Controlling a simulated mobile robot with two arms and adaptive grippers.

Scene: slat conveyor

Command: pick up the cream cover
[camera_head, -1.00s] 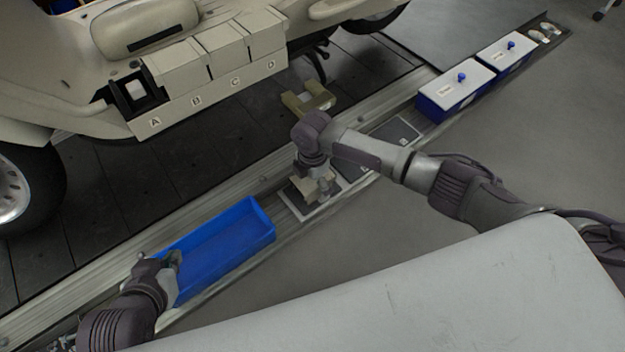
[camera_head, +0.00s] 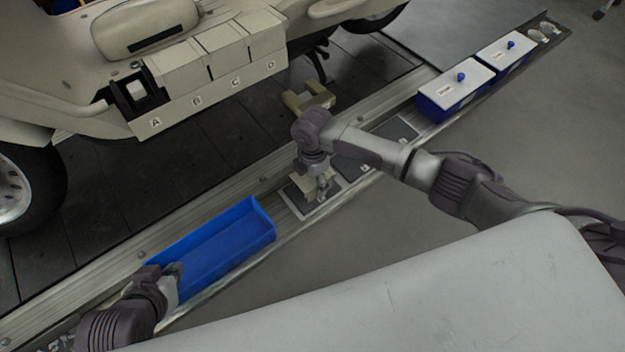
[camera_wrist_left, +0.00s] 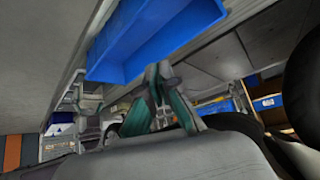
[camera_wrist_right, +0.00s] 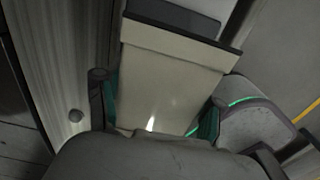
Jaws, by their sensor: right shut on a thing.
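The cream cover (camera_head: 314,185) is between the fingers of my right gripper (camera_head: 323,193), over a dark pad with a pale border (camera_head: 304,209) on the conveyor. In the right wrist view the cover (camera_wrist_right: 172,78) lies between the two green-lined fingers, which are shut on it. In the head view the wrist partly hides it. My left gripper (camera_head: 176,270) is by the near left end of the blue tray (camera_head: 262,222). In the left wrist view its fingertips (camera_wrist_left: 158,75) are close together with nothing visible between them, below the tray (camera_wrist_left: 150,45).
A cream vehicle (camera_head: 60,70) with boxes marked A to D stands behind the conveyor; A shows a dark opening. Two blue boxes with white lids (camera_head: 457,85) stand on the conveyor at right. A tan bracket-shaped part (camera_head: 308,100) is behind my right wrist. A pale surface (camera_head: 430,290) fills the front.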

